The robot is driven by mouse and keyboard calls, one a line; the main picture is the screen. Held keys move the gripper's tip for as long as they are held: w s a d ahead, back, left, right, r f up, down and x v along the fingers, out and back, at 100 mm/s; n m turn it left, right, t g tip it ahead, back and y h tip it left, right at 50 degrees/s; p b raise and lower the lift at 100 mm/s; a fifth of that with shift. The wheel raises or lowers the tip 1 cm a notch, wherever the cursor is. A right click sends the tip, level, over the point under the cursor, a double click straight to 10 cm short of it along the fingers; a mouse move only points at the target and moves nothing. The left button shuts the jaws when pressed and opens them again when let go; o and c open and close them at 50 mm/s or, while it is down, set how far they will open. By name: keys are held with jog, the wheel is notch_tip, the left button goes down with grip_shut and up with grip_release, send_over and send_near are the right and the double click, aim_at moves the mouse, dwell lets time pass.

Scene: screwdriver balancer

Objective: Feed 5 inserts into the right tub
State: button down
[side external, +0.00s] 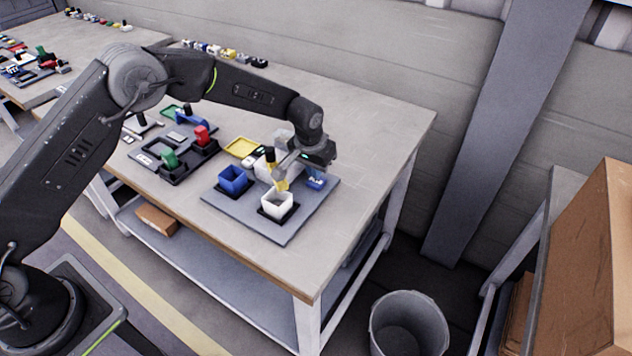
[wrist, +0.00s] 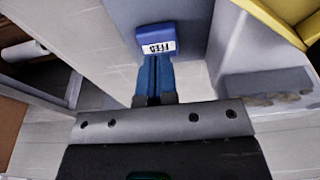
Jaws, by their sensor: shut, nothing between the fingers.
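A blue button block (side external: 316,181) with a white label stands on a grey plate (side external: 290,232); it also shows in the wrist view (wrist: 157,39), its label apparently reading FEED. My gripper (side external: 317,168) is shut and empty, with its fingertips (wrist: 155,57) at or just above the block; I cannot tell whether they touch it. A white tub (side external: 277,204), the right one, stands on the plate below a yellow chute (side external: 281,186) of a pale feeder. A blue tub (side external: 234,180) stands to its left. No inserts can be made out in either tub.
A yellow tray (side external: 240,147) lies behind the blue tub. A dark fixture (side external: 176,160) with red and green parts is farther left. Small items line the table's back edge. The right end of the table (side external: 400,120) is clear. A grey bin (side external: 408,318) stands on the floor.

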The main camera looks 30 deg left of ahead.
jog(key=shift+f, duration=0.9)
dwell(0.4)
jog(key=shift+r, duration=3.55)
notch_tip(320, 180, up, 6)
jog(key=shift+f, duration=5.4)
jog(key=shift+f, duration=0.65)
